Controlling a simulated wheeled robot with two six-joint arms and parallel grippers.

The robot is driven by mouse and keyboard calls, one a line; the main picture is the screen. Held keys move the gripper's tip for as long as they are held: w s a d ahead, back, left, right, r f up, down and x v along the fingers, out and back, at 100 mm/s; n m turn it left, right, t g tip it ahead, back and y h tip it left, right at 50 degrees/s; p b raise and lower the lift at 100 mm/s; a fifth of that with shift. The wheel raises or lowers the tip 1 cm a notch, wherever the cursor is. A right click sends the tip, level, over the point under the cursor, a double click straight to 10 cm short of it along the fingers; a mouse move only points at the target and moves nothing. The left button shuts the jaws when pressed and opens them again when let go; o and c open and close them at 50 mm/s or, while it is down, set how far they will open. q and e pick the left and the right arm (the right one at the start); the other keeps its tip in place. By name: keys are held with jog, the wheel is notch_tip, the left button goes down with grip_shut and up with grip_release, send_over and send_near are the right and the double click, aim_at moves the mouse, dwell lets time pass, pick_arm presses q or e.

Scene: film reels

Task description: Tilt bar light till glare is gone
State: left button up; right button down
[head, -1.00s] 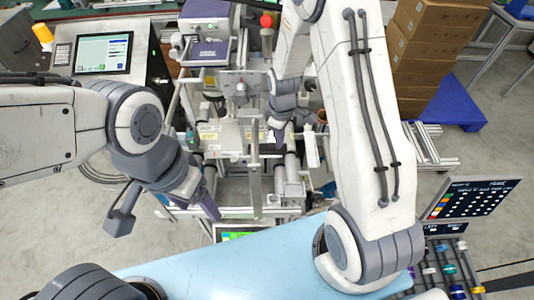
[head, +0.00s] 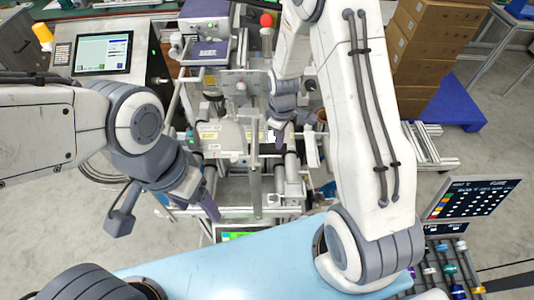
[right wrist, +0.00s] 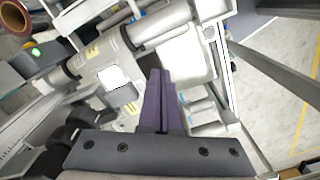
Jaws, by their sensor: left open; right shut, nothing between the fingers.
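My right gripper (head: 280,142) is shut and empty, low over the film machine. In the right wrist view its dark purple fingers (right wrist: 158,74) are together, beside the pale film web (right wrist: 104,58). A bright white glare patch (right wrist: 114,77) lies on the web, left of the fingertips. The web (head: 232,136) also shows in the head view, between rollers. I cannot clearly pick out the bar light; the machine's mounts and my right arm crowd that area. My left gripper (head: 166,214) is open and empty, left of the machine's front.
A touch-screen panel (head: 103,53) stands at the back left. A purple-topped unit (head: 205,52) and a red button (head: 267,20) are behind the web. An upright metal post (head: 255,175) stands at the machine's front. Stacked cartons (head: 425,60) are at the right.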

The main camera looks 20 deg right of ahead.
pick_arm(q)
jog(key=shift+f+b, duration=0.5)
pick_arm(e)
jog(key=shift+f, duration=0.7)
